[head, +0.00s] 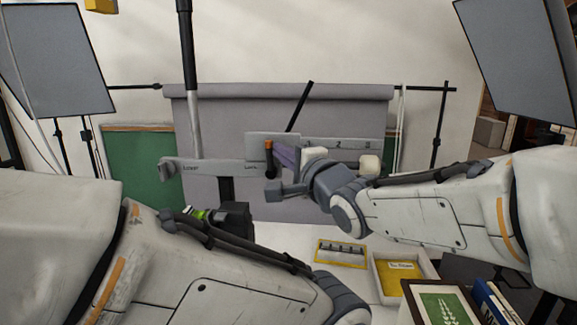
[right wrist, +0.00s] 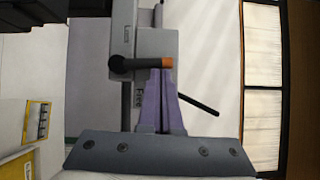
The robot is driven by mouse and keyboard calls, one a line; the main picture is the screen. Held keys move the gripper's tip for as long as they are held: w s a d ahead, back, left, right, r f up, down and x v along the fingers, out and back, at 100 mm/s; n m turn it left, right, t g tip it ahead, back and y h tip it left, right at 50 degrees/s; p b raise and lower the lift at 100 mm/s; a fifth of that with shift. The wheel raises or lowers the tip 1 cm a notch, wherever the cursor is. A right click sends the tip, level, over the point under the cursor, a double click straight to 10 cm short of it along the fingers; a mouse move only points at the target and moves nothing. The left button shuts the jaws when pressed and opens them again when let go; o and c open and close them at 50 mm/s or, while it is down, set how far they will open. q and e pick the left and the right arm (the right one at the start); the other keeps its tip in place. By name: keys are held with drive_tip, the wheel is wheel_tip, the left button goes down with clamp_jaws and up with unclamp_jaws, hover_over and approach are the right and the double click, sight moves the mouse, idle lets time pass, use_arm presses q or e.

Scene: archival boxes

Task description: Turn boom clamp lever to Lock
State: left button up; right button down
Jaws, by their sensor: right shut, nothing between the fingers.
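The boom clamp lever (head: 269,160) is a dark handle with an orange tip, on a grey plate (head: 222,171) on a stand. It points up in the head view. The word Lock is on the plate to its left; the right wrist view, turned sideways, shows the lever (right wrist: 135,65) between Lock and Free. My right gripper (head: 277,152) is shut and empty, its purple fingers just right of the orange tip. Its fingertips (right wrist: 160,75) appear at the orange tip; I cannot tell whether they touch. My left arm crosses the bottom left; its gripper is out of view.
A grey plate numbered 2 and 3 (head: 350,143) stands behind my right gripper. A black rod (head: 299,107) slants up there. A tall pole (head: 191,80) stands left. A yellow-framed tray (head: 340,254), an open box (head: 376,280) and books (head: 497,300) lie low right.

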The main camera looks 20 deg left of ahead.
drive_tip(key=shift+s+a+r+b, duration=0.2)
drive_tip(key=shift+a+b, duration=0.25)
drive_tip(key=shift+a, duration=0.2)
drive_tip(key=shift+s+a+r+b, duration=0.1)
drive_tip(key=shift+s+a+b, duration=0.05)
drive_tip(key=shift+a+b, duration=0.4)
drive_tip(key=shift+a, duration=0.25)
drive_tip(key=shift+r, duration=0.1)
